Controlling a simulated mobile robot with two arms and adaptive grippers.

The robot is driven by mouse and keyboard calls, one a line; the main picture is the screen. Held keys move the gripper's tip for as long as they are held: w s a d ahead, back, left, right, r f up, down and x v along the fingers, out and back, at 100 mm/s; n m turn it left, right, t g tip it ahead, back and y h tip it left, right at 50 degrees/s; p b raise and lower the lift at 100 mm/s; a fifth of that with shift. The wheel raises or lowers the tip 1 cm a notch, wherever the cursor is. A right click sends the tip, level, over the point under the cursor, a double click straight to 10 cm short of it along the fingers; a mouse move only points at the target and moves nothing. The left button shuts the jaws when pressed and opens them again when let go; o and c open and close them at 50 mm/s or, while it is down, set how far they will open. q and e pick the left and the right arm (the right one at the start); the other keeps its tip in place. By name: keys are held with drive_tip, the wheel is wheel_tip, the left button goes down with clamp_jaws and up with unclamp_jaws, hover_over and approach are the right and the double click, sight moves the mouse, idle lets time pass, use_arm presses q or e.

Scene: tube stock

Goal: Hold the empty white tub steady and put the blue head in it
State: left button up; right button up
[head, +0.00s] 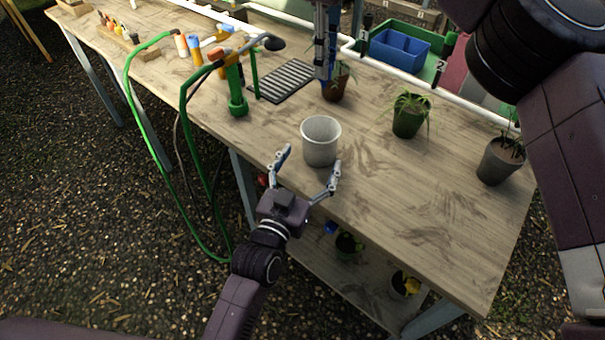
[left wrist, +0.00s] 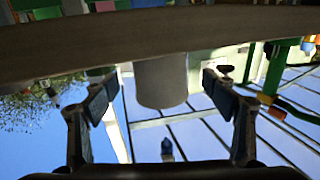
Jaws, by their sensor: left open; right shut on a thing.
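The white tub (head: 320,146) stands upright near the table's front edge, and its visible inside looks empty. My left gripper (head: 311,160) is open at the table edge, its fingers spread toward the tub's near side. In the left wrist view the tub (left wrist: 161,80) appears upside down between the open fingers (left wrist: 160,88); I see a gap on both sides. My right gripper (head: 322,72) points down beyond the tub, above the table, shut on a narrow blue thing (head: 333,35), seemingly the blue head. The fingers hide much of its shape.
A potted plant (head: 335,88) stands just behind the right gripper; another plant (head: 408,115) and a grey pot (head: 500,160) are to the right.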

sight(325, 133)
use_arm(q)
drive_tip(key=x, duration=0.6)
drive_tip(key=c, duration=1.2)
drive_tip(key=shift+c, duration=0.4)
use_arm(e)
wheel_tip(325, 133, down, 13)
idle(0.5)
